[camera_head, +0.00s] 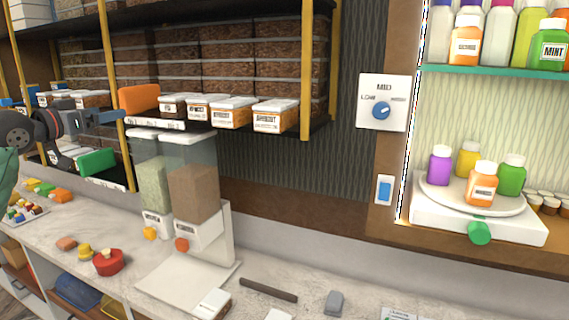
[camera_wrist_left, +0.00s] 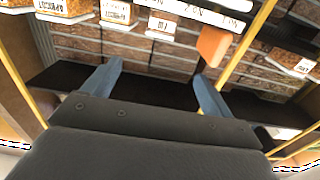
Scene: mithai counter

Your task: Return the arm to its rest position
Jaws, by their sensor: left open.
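My left gripper (camera_head: 112,117) reaches in from the left in the head view, in front of the shelf rack. In the left wrist view the left gripper (camera_wrist_left: 156,85) has its two blue-grey fingers well apart, with nothing between them. An orange block-like piece (camera_head: 139,98) stands by the shelf edge just right of the fingers; it also shows beyond the right finger in the wrist view (camera_wrist_left: 212,46). A green piece (camera_head: 97,162) is below the gripper. I cannot tell the exact gap between gripper and shelf. My right gripper is not in view.
White-lidded boxes (camera_head: 231,112) line the shelf, with yellow posts (camera_head: 306,70) beside them. Two dispensers (camera_head: 196,190) stand on the marble counter (camera_head: 60,220) below. A red container (camera_head: 108,262) sits to their left. A turntable with bottles (camera_head: 470,200) is at the right.

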